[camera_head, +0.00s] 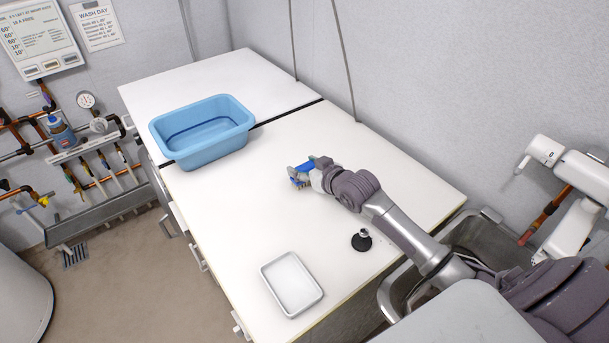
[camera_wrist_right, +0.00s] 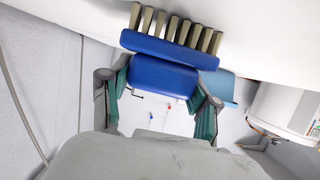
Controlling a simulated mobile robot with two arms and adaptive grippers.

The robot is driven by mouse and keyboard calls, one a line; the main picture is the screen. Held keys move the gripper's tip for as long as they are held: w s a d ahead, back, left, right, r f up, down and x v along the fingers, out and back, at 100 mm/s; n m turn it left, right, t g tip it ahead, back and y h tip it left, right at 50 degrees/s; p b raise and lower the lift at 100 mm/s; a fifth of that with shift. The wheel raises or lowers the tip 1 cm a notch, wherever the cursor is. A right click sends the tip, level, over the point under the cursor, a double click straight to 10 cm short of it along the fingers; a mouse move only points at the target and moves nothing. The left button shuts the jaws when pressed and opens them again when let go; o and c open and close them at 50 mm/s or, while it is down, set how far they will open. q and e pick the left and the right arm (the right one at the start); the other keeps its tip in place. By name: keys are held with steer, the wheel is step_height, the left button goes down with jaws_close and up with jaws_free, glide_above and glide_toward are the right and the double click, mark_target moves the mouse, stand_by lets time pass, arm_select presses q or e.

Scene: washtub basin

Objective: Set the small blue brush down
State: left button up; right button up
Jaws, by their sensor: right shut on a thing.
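The small blue brush (camera_head: 301,174) is at the tip of my right gripper (camera_head: 312,175), over the white countertop right of the blue basin. In the right wrist view the brush (camera_wrist_right: 168,50) has a blue back and block with a row of tan bristle tufts. My right gripper (camera_wrist_right: 158,88) is shut on the blue block, a finger on each side. The bristles point toward the white counter surface. I cannot tell whether they touch it. My left gripper is not in view.
A blue basin (camera_head: 203,151) stands on the counter to the left. A shallow white tray (camera_head: 291,284) and a black plug (camera_head: 361,241) lie nearer. The white countertop (camera_head: 240,215) between is clear. A metal sink (camera_head: 468,243) is at the right.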

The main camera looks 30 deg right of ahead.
stand_by(0.3)
steer(key=o, duration=1.2)
steer(key=shift+f, duration=0.1)
